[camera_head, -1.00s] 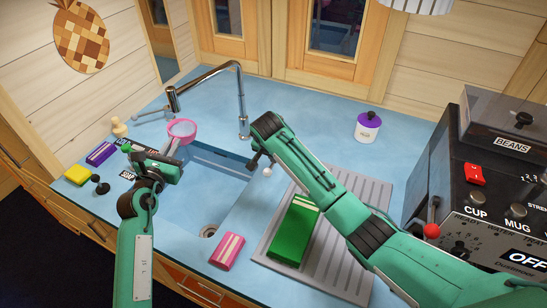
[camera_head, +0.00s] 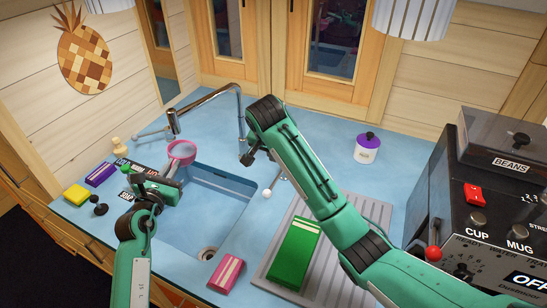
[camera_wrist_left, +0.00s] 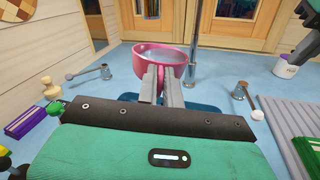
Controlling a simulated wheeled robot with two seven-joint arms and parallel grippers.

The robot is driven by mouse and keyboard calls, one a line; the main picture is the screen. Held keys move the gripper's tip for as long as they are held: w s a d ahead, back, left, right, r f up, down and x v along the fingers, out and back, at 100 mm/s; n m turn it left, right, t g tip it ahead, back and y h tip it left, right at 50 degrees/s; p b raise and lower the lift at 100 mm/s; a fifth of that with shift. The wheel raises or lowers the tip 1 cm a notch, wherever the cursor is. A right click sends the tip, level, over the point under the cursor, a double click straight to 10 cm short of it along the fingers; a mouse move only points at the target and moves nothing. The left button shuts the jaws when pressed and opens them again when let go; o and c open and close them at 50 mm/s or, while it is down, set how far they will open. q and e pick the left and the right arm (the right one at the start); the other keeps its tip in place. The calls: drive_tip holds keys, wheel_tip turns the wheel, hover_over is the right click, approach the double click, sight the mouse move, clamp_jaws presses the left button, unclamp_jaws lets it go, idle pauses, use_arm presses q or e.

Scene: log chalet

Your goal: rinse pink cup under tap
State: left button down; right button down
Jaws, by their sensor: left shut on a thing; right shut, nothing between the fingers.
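The pink cup (camera_head: 183,151) is held upright over the counter at the sink's far left corner; it also shows in the left wrist view (camera_wrist_left: 150,52). My left gripper (camera_head: 172,172) is shut on its near side, with both fingers (camera_wrist_left: 162,82) at the wall. No water stream shows. My right gripper (camera_head: 250,157) is shut and empty beside the tap's upright part, above a lever with a white knob (camera_head: 267,193).
The sink (camera_head: 205,210) is empty, with a drain at its near end. A ribbed drainer (camera_head: 335,258) holds a green block (camera_head: 294,253). A pink block (camera_head: 227,274) lies near the front edge. A coffee machine (camera_head: 480,205) stands right.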

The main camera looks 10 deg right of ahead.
use_arm(q)
drive_tip(key=shift+s+d+r+p, duration=0.1)
drive_tip(key=shift+s+d+p, duration=0.25)
drive_tip(key=shift+s, duration=0.2)
drive_tip(key=shift+s+d+p, duration=0.25)
drive_tip(key=shift+s+p, duration=0.2)
drive_tip(key=shift+s, duration=0.05)
drive_tip(key=shift+s+d+p, duration=0.4)
drive_tip(key=shift+s+d, duration=0.05)
drive_tip(key=shift+s, duration=0.35)
drive_tip(key=shift+s+d+p, duration=0.4)
drive_tip(key=shift+s+d, duration=0.05)
drive_tip(key=shift+s, duration=0.4)
drive_tip(key=shift+s+d+p, duration=0.4)
drive_tip(key=shift+s+d, duration=0.05)
drive_tip(key=shift+s, duration=0.35)
drive_tip(key=s+d+r+p, duration=0.2)
drive_tip(key=s+r+p, duration=0.2)
drive_tip(key=p, duration=0.2)
drive_tip(key=shift+s+d, duration=0.2)
drive_tip(key=shift+f, duration=0.1)
